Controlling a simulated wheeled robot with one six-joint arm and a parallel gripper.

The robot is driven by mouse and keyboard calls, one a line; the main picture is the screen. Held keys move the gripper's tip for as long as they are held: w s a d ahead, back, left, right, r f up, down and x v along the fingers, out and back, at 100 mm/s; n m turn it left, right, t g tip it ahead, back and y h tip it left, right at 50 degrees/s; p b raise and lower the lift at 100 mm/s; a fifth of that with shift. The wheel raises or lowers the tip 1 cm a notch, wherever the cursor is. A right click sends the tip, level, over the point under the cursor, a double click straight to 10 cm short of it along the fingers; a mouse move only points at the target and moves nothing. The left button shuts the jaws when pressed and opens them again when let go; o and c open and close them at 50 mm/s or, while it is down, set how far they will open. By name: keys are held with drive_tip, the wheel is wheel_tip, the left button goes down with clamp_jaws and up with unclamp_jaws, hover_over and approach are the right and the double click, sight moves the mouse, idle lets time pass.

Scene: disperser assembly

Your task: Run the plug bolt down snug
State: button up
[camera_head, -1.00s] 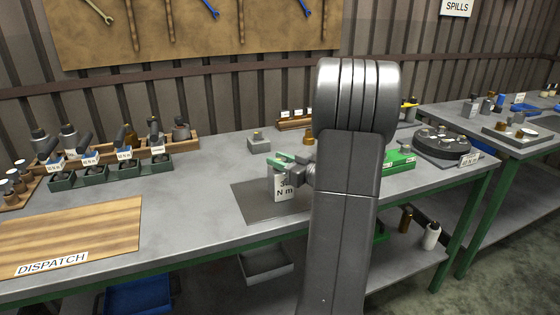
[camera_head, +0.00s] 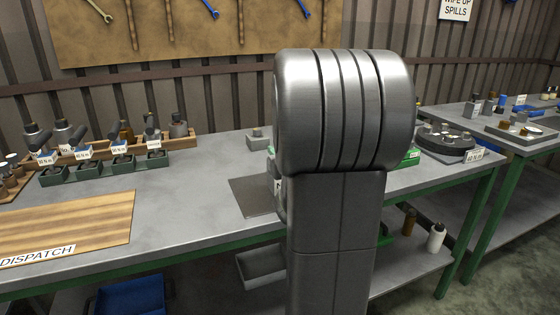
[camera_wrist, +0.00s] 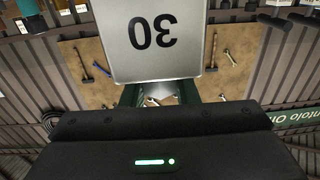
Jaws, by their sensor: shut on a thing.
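In the wrist view, a pale grey tool body marked "30" (camera_wrist: 157,38) sits upside down, close in front of my gripper (camera_wrist: 160,94). The dark green fingers reach up to its near end, one on each side, and are shut on it. In the head view, my own arm hides the gripper and most of this labelled tool. Only a sliver of its white label shows at the arm's left edge, over the dark mat (camera_head: 251,197). I cannot make out the plug bolt or what it sits in.
A green rack (camera_head: 105,168) of labelled drivers stands at the left, with a wooden rack behind it. A wooden dispatch board (camera_head: 65,225) lies at front left. A small grey block (camera_head: 257,141) stands behind the mat. A round dark fixture (camera_head: 446,145) is at the right.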

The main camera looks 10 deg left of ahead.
drive_tip(key=shift+a+m+t+h+b, duration=0.1)
drive_tip(key=shift+m+t+h+b, duration=0.8)
drive_tip(key=shift+h, duration=0.6)
drive_tip(key=shift+r+m+t+h+p, duration=0.15)
drive_tip(key=shift+m+t+h+p, duration=0.45)
drive_tip(key=shift+m+h, duration=0.55)
drive_tip(key=m+h+p, duration=0.1)
drive_tip(key=h+p, duration=0.1)
drive_tip(key=p, duration=0.1)
drive_tip(key=m+h+p, duration=0.2)
drive_tip(key=h+p, duration=0.1)
drive_tip(key=m+h+p, duration=0.2)
drive_tip(key=h+p, duration=0.1)
drive_tip(key=shift+w+r+h, duration=0.1)
drive_tip(key=shift+r+h, duration=0.15)
drive_tip(key=m+g+h+p, duration=0.1)
drive_tip(key=h, duration=0.1)
drive_tip(key=m+h+p, duration=0.2)
drive_tip(key=m+g+h+p, duration=0.1)
drive_tip(key=h, duration=0.1)
drive_tip(key=shift+d+f+m+g+h+p, duration=0.2)
drive_tip(key=shift+f+m+g+h+p, duration=0.1)
drive_tip(key=shift+m+h+p, duration=0.1)
drive_tip(key=shift+h, duration=0.3)
drive_tip(key=o, duration=1)
drive_tip(key=v, duration=1.3)
drive_tip(key=shift+s+a+r, duration=0.15)
drive_tip(key=shift+s+a, duration=0.1)
drive_tip(key=shift+s, duration=0.1)
